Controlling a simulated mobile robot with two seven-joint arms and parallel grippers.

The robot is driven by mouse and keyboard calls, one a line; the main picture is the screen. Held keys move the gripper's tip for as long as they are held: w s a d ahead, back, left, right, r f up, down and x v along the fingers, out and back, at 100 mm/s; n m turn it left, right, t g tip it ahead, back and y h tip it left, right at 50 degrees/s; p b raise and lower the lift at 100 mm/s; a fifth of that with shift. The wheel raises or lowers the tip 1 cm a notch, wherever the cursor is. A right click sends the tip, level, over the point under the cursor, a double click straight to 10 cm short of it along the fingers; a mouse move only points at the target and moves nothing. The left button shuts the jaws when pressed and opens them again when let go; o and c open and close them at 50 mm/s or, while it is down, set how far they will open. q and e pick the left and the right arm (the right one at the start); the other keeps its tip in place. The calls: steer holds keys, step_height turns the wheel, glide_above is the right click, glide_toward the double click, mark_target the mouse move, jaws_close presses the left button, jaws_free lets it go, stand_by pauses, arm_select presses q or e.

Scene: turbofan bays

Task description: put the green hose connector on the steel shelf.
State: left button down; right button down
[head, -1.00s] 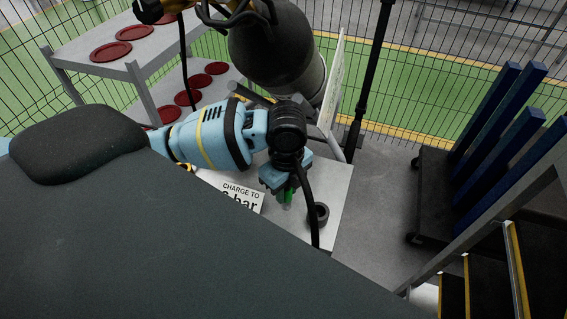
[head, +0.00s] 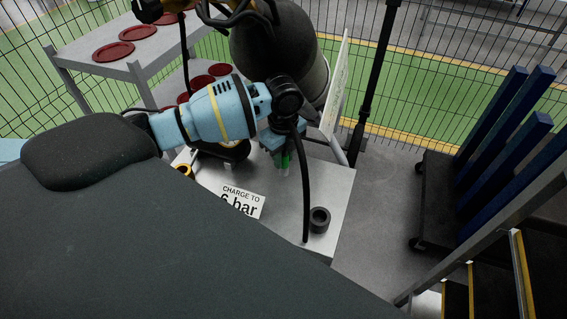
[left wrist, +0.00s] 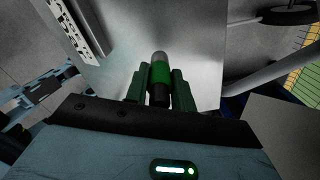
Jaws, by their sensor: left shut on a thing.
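The green hose connector is held between the fingers of my left gripper (head: 283,158). In the left wrist view the connector (left wrist: 160,74) has a green body, a grey tip and a dark lower end, with the left gripper's dark green fingers (left wrist: 158,90) closed on both sides of it. In the head view only a small green part of it shows. It is above a grey steel surface (head: 285,215), which looks like the steel shelf; the exact height gap cannot be told. My right gripper is not in view.
On the steel surface are a "CHARGE TO 6 bar" sign (head: 240,200) and a black ring (head: 319,220). A dark cylinder (head: 275,55) and an upright panel (head: 335,85) stand behind. A rack with red discs (head: 113,51) is upper left. A blue-posted cart (head: 440,190) is right.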

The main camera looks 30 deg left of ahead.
arm_select(q)
steer(key=shift+f, duration=1.45)
steer(key=shift+s+f, duration=0.1)
steer(key=shift+f, duration=0.1)
steer(key=c, duration=1.2)
jaws_free()
steer(key=shift+o, duration=0.2)
steer(key=shift+r, duration=3.9)
